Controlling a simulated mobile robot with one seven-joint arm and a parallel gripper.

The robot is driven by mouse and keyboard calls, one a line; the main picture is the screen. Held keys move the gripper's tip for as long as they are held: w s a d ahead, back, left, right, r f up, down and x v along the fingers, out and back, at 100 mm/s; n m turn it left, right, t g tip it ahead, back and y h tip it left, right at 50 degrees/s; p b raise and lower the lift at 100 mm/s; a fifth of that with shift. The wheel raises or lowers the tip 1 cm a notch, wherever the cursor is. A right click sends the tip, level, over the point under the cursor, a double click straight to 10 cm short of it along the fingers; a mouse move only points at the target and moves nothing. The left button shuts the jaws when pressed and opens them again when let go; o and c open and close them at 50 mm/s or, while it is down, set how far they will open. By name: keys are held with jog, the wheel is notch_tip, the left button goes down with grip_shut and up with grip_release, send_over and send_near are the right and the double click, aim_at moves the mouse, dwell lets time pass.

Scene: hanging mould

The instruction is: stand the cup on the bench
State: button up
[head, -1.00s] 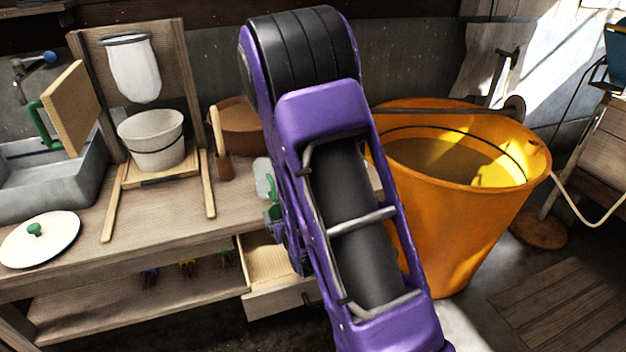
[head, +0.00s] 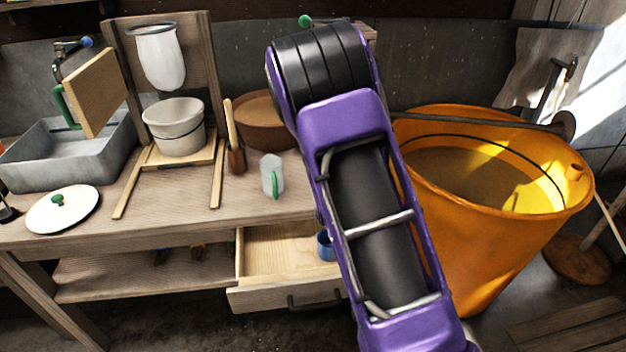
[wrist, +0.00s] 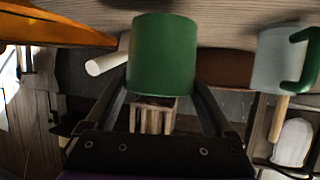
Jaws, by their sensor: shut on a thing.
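A plain green cup (wrist: 163,55) is held between the two fingers of my gripper (wrist: 163,92) in the wrist view. The fingers are shut on its sides. Its inside is not visible, and I cannot tell whether it touches the wood at the top of that view. In the head view my purple arm hides my gripper and the held cup. The wooden bench (head: 90,225) stretches across the left and middle of the head view. A pale mug (head: 268,170) with a green handle stands on it; this mug (wrist: 275,60) also shows right of the held cup in the wrist view.
A brown bowl (head: 262,133), a wooden-handled brush (head: 236,160), a white pot (head: 175,132) and a white lid (head: 62,209) are on the bench. An open drawer (head: 285,295) holds a blue thing (head: 326,246). A large orange bucket (head: 480,265) stands right of my arm.

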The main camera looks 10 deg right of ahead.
jog(key=shift+m+h, duration=0.5)
jog(key=shift+h, duration=0.2)
jog(key=w+r, duration=0.1)
jog(key=w, duration=0.1)
jog(key=w+a+r, duration=0.1)
jog(key=w, duration=0.1)
jog(key=w+a+r, duration=0.1)
jog(key=w, duration=0.1)
jog(key=shift+w+r+p, duration=0.2)
jog(key=shift+r+p, duration=0.2)
jog(key=w+a+r, duration=0.2)
jog(key=w+a, duration=0.1)
jog(key=a, duration=0.1)
jog(key=shift+w+r, duration=0.3)
jog(key=shift+r, duration=0.05)
jog(key=f, duration=0.9)
jog(key=shift+w+a+f+b, duration=0.15)
jog(key=shift+a+f+b, duration=0.05)
jog(key=shift+f+b, duration=0.15)
jog(key=shift+f, duration=0.15)
jog(key=o, duration=1.2)
